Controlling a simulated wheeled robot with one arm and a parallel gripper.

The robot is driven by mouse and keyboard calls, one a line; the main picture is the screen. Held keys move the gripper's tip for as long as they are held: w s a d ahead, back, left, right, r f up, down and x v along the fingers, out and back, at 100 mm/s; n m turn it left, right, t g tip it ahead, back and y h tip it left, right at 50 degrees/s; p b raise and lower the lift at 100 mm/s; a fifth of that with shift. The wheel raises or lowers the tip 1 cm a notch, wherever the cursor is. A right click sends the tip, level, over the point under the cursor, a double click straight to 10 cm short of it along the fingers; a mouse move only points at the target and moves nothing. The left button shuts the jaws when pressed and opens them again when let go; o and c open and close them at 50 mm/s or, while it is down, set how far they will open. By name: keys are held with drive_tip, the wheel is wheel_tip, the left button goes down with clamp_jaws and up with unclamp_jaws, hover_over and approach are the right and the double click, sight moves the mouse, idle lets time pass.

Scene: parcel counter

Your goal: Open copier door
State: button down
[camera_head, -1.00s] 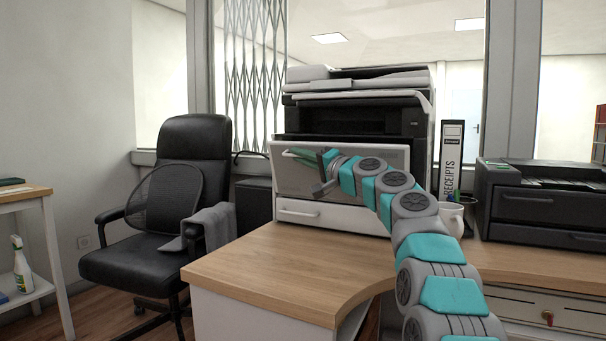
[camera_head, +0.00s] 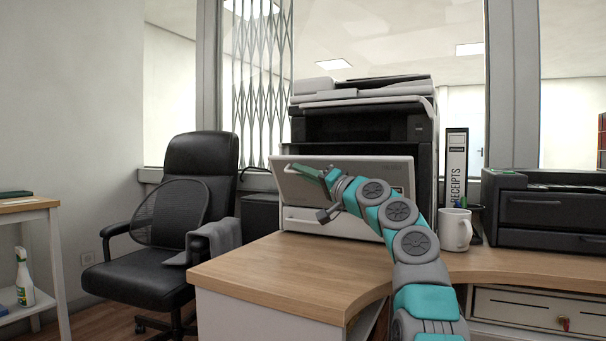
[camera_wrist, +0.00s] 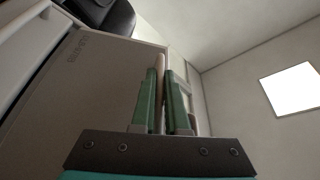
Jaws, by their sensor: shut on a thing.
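The copier (camera_head: 418,150) stands on the wooden counter, white and black. Its pale grey front door (camera_head: 375,172) leans out at the top, tilted towards me and partly open, with a dark gap above it. My gripper (camera_head: 312,171) is at the upper left of the door, with green fingers. In the wrist view, my gripper (camera_wrist: 163,95) is shut on the door's pale bar handle (camera_wrist: 160,66), which stands between the fingers. The door panel (camera_wrist: 90,90) fills the left of that view. My arm hides part of the door's lower middle.
A white mug (camera_head: 455,230) and a RECEIPTS binder (camera_head: 456,165) stand right of the copier. A black machine (camera_head: 540,210) sits farther right. A black office chair (camera_head: 190,215) is at left. The counter (camera_head: 270,270) in front of the copier is bare.

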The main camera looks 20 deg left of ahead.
drive_tip(key=shift+s+f, duration=0.1)
drive_tip(key=shift+f, duration=0.15)
idle(0.5)
drive_tip(key=c, duration=0.9)
unclamp_jaws()
drive_tip(key=shift+d+b, duration=0.1)
drive_tip(key=shift+b, duration=0.2)
drive_tip(key=shift+b+v, duration=1.1)
drive_tip(key=shift+v, duration=2.75)
drive_tip(key=shift+w+f+v, duration=0.15)
drive_tip(key=shift+v, duration=1.35)
drive_tip(key=shift+w+f+v, duration=0.15)
drive_tip(key=shift+w+v, duration=0.05)
drive_tip(key=shift+v, duration=1.25)
drive_tip(key=shift+w+f+v, duration=0.1)
drive_tip(key=shift+w+v, duration=0.05)
drive_tip(key=shift+v, duration=1.35)
drive_tip(key=shift+d, duration=0.1)
